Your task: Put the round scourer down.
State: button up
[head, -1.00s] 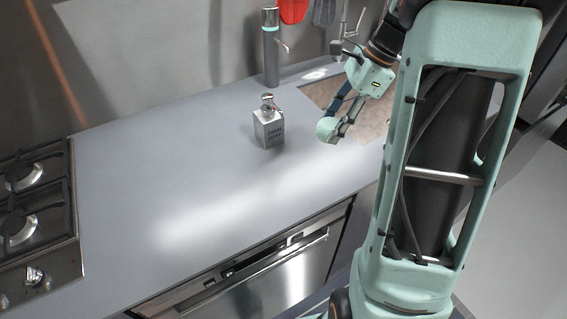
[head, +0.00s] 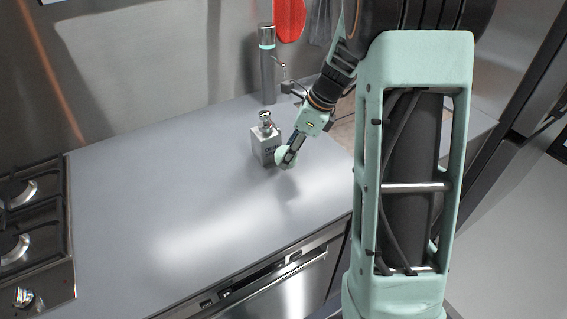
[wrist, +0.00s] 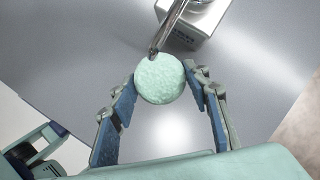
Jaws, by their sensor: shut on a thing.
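The round scourer (head: 281,157) is a pale mint-green disc. It also shows in the wrist view (wrist: 160,80), pinched between the two fingers. My gripper (head: 287,156) is shut on it above the grey counter, and a soft shadow lies on the counter below and to the right. In the head view the scourer is just in front of and to the right of a soap dispenser. Part of the scourer is hidden behind my fingers in the head view.
The square metal soap dispenser (head: 265,142) stands close by; its spout also shows in the wrist view (wrist: 166,28). A tall cylinder (head: 268,70) stands at the back. The gas hob (head: 30,240) is at far left. The counter (head: 150,180) between is clear.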

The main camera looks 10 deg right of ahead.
aim_at(283, 174)
jog(key=shift+w+a+f, duration=0.3)
jog(key=shift+a+f, duration=0.3)
jog(key=shift+f, duration=1.75)
jog(key=shift+f, duration=0.2)
jog(key=o, duration=1)
jog(key=v, duration=1.2)
jog(key=shift+r, duration=0.2)
